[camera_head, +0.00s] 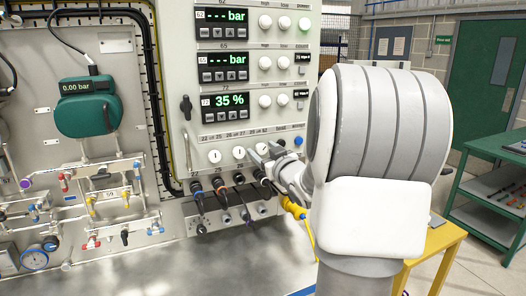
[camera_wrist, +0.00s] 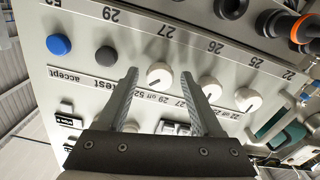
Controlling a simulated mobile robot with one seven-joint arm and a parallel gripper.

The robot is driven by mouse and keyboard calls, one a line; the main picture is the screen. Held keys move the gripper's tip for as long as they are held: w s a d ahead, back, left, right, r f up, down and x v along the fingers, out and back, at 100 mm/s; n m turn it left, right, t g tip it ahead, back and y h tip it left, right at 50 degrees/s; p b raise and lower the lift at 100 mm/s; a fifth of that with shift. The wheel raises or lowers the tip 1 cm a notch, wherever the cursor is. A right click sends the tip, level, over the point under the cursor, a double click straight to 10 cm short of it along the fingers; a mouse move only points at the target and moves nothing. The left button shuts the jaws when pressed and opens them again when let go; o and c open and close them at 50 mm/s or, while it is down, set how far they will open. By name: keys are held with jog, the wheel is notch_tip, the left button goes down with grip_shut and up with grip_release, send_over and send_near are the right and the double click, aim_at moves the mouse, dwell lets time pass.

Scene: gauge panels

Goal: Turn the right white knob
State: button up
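A row of three white knobs sits low on the grey gauge panel. The right white knob (camera_wrist: 159,76) is the leftmost in the wrist view, which shows the panel upside down. It has a dark pointer mark. My gripper (camera_wrist: 159,74) is open, with one finger on each side of this knob. I cannot tell whether the fingers touch it. In the head view my gripper (camera_head: 264,154) is at the right end of the row and largely covers that knob. The middle white knob (camera_head: 238,153) and left white knob (camera_head: 214,156) are clear of it.
A blue button (camera_wrist: 59,44) and a dark button (camera_wrist: 106,56) lie beside the knob. Black cable plugs (camera_head: 220,186) stick out below the row. Three displays, one reading 35 % (camera_head: 227,101), are above. A green table (camera_head: 490,190) stands right.

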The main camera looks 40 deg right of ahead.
grip_shut()
jog(key=shift+f+n+b, duration=0.1)
jog(key=shift+n+b, duration=0.2)
jog(key=shift+b, duration=0.3)
jog(key=n+b, duration=0.1)
jog(key=b, duration=0.1)
jog(key=n+b, duration=0.1)
jog(key=b, duration=0.1)
jog(key=shift+f+n, duration=0.2)
jog(key=shift+n, duration=0.1)
jog(key=n+b, duration=0.3)
jog(key=shift+a, duration=0.1)
jog(key=shift+r+n+b, duration=0.2)
jog(key=shift+n+b, duration=1.1)
jog(key=shift+b, duration=0.1)
jog(key=shift+o, duration=0.7)
grip_release()
